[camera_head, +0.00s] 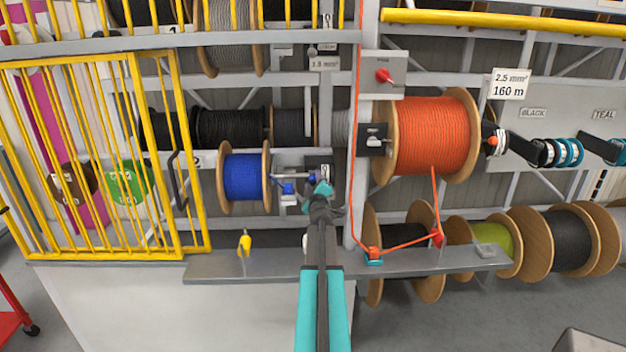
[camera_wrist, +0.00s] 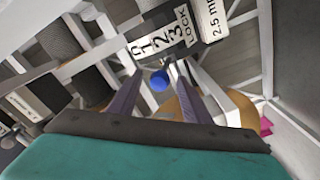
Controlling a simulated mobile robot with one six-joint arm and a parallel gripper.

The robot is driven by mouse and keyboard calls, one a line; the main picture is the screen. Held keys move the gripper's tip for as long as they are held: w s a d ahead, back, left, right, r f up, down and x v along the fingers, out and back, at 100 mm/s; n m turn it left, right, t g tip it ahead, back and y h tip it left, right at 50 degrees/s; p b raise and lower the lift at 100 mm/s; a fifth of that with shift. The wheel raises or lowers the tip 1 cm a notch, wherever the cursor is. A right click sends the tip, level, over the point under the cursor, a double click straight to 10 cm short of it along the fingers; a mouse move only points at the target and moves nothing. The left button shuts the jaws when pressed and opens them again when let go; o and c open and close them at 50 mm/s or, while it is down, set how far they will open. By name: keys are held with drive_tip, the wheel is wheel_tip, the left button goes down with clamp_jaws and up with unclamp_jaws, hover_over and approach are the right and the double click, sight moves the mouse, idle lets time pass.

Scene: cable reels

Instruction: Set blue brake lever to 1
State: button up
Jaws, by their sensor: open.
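The blue brake lever's round blue knob (camera_wrist: 160,81) shows in the wrist view, between the two fingers of my gripper (camera_wrist: 160,72). The fingers are apart on either side of the knob, and I see no clear contact. Just beyond it is a scale plate (camera_wrist: 162,40) marked 0, 1, 2, 3 and LOCK. I cannot tell which mark the lever points at. In the head view my gripper (camera_head: 321,193) is at the lever's bracket, right of the blue cable reel (camera_head: 243,177), and hides part of it. Small blue parts (camera_head: 288,188) show beside it.
A large orange reel (camera_head: 432,136) stands to the right, its cable running down to guides on a grey shelf (camera_head: 290,264). A red rotary switch (camera_head: 383,76) is above it. A yellow barred gate (camera_head: 100,160) stands at the left. A yellow part (camera_head: 244,244) stands on the shelf.

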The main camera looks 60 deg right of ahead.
drive_tip(key=shift+x, duration=1.2)
drive_tip(key=shift+c, duration=0.4)
clamp_jaws()
